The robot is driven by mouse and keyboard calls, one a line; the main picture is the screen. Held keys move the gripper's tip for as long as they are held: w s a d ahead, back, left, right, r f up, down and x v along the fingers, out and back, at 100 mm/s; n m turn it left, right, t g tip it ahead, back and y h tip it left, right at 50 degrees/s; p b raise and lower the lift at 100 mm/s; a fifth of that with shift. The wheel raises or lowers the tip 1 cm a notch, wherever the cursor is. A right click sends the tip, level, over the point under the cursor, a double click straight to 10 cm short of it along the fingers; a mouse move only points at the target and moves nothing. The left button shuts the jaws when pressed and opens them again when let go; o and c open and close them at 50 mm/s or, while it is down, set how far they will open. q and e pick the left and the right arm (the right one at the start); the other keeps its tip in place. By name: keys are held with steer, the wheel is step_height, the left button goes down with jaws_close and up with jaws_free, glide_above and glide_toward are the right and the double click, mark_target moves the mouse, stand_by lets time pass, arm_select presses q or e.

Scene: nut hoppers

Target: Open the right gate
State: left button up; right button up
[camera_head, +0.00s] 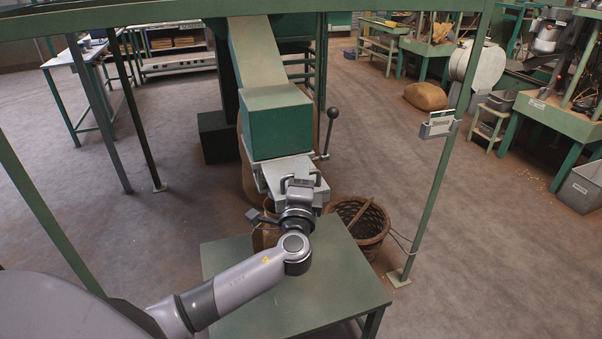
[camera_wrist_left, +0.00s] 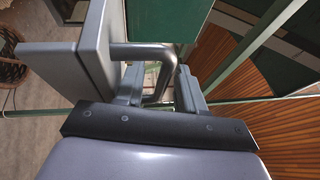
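The grey gate assembly (camera_head: 262,174) sits under the green hopper box (camera_head: 278,125) in the head view. My left gripper (camera_head: 301,184) is at its front right part and hides some of it. In the left wrist view, a grey plate (camera_wrist_left: 75,68) carries a bent round metal handle (camera_wrist_left: 142,54). The handle's bend reaches between the two fingers of my left gripper (camera_wrist_left: 160,90). The fingers are apart, with a visible gap on the handle's left side; I cannot tell whether the right finger touches it. My right gripper is not in view.
A lever with a black ball knob (camera_head: 332,113) stands right of the hopper. A green table (camera_head: 340,285) lies beneath my left arm. A wicker basket (camera_head: 372,240) stands beyond its right edge. Green frame posts (camera_head: 440,175) bound the area. A brown sack is partly hidden behind my wrist.

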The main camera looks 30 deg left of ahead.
arm_select(q)
steer(key=b+v, duration=0.1)
steer(key=v, duration=0.6)
stand_by(0.4)
stand_by(0.3)
steer(key=s+d+f+n+g+h, duration=0.35)
steer(key=s+f, duration=0.25)
steer(key=f, duration=0.4)
steer(key=s+d+f+n+g+h, duration=0.25)
steer(key=s+f+h, duration=0.35)
steer(key=f, duration=0.4)
steer(key=s+f+n, duration=0.1)
steer(key=s+n, duration=0.1)
steer(key=s, duration=0.3)
steer(key=s+d+f+n+g+h+p, duration=0.1)
steer(key=s+f+n, duration=0.1)
steer(key=s, duration=0.3)
steer(key=shift+d+n, duration=0.3)
steer(key=shift+n, duration=0.4)
